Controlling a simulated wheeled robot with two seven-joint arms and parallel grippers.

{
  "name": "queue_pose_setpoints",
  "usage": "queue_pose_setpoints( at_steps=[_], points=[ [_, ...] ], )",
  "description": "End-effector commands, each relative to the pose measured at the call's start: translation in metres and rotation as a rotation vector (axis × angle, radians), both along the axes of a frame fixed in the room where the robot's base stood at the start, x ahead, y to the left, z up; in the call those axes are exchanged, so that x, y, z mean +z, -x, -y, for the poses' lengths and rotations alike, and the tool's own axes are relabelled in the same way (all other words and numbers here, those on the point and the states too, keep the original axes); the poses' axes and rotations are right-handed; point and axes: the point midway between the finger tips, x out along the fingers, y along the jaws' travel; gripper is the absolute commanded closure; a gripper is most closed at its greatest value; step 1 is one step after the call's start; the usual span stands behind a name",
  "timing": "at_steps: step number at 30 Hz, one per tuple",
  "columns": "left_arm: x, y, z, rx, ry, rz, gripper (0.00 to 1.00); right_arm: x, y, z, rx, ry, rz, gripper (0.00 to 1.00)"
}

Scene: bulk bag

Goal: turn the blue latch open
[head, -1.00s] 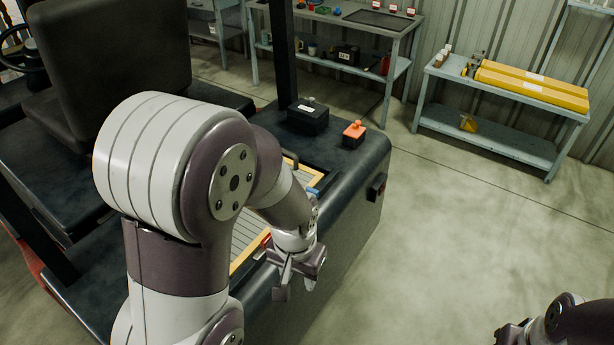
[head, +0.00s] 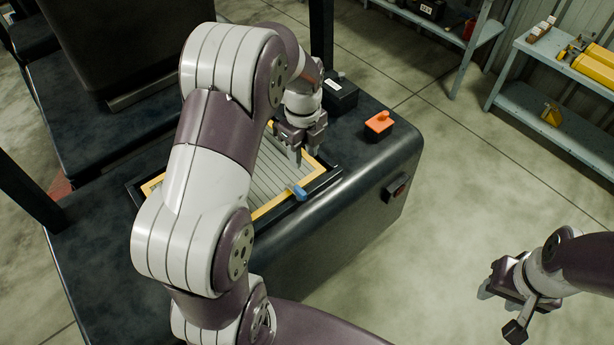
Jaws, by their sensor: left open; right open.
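The blue latch (head: 298,192) sits on the right-hand edge of a yellow-framed panel (head: 262,211) with grey slats, set in the top of a dark vehicle body. My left gripper (head: 306,158) is open, pointing down, above the panel and a little behind the latch in the picture; it does not appear to touch the latch. My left arm hides much of the panel's left and near part. My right gripper (head: 500,311) is open and empty, over the floor at the lower right.
An orange-topped box (head: 379,124) and a black box with a white label (head: 339,93) stand on the vehicle body behind the panel. A dark post (head: 320,35) rises beside them. A shelf (head: 553,92) with yellow items stands at the upper right. The floor between is clear.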

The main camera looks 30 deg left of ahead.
Motion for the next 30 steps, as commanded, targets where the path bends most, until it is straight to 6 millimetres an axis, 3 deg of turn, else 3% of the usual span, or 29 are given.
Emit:
queue_pose_setpoints(
  at_steps=[5,18,24,30],
  points=[
    [-0.01,0.001,0.0,-0.072,0.002,-0.007,0.6,0.007,0.0,0.0,0.0,0.0,0.0,0.57],
    [-0.109,0.003,0.0,-0.068,0.002,-0.006,0.6,0.04,0.0,0.0,0.0,0.0,0.001,0.57],
    [-0.125,0.002,0.0,-0.068,0.001,-0.002,0.6,0.042,0.0,0.0,0.0,0.0,0.0,0.57],
    [-0.127,0.002,0.0,-0.068,0.001,-0.002,0.6,0.042,0.0,0.0,0.0,0.0,0.0,0.57]
  ],
)
